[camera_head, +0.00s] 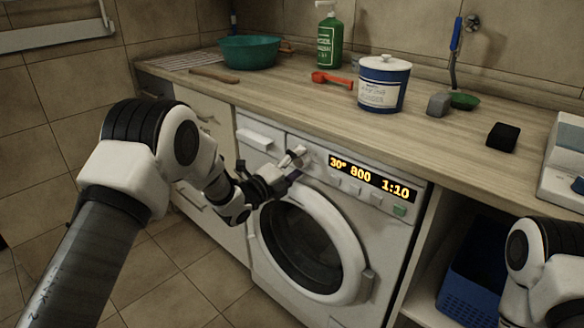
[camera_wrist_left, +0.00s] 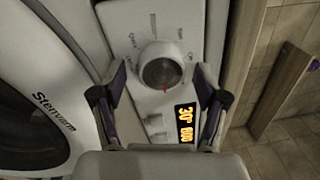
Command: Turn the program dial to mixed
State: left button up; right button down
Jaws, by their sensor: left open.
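The program dial (camera_wrist_left: 160,68) is a round knob with a pale rim and a darker face. It sits on the washing machine's (camera_head: 390,236) front panel, and in the head view it is partly hidden by my gripper. A small red mark shows near its display-side edge; the labels around it are too small to read. My left gripper (camera_head: 284,168) is at the panel. In the left wrist view its open fingers (camera_wrist_left: 160,80) stand on both sides of the dial, with visible gaps. The display (camera_head: 372,180) shows 30°, 800 and 1:10. My right gripper is out of view.
The round door (camera_head: 312,245) is below the dial and looks closed. The detergent drawer (camera_head: 256,138) is left of it. Several buttons (camera_head: 356,189) line the panel under the display. The countertop (camera_head: 290,108) above holds a green basin (camera_head: 248,52), bottle (camera_head: 329,40) and blue tub (camera_head: 383,85).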

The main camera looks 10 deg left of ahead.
pick_arm(q)
jog(key=v, duration=1.1)
jog(key=shift+s+a, duration=0.2)
jog(key=shift+s, duration=0.15)
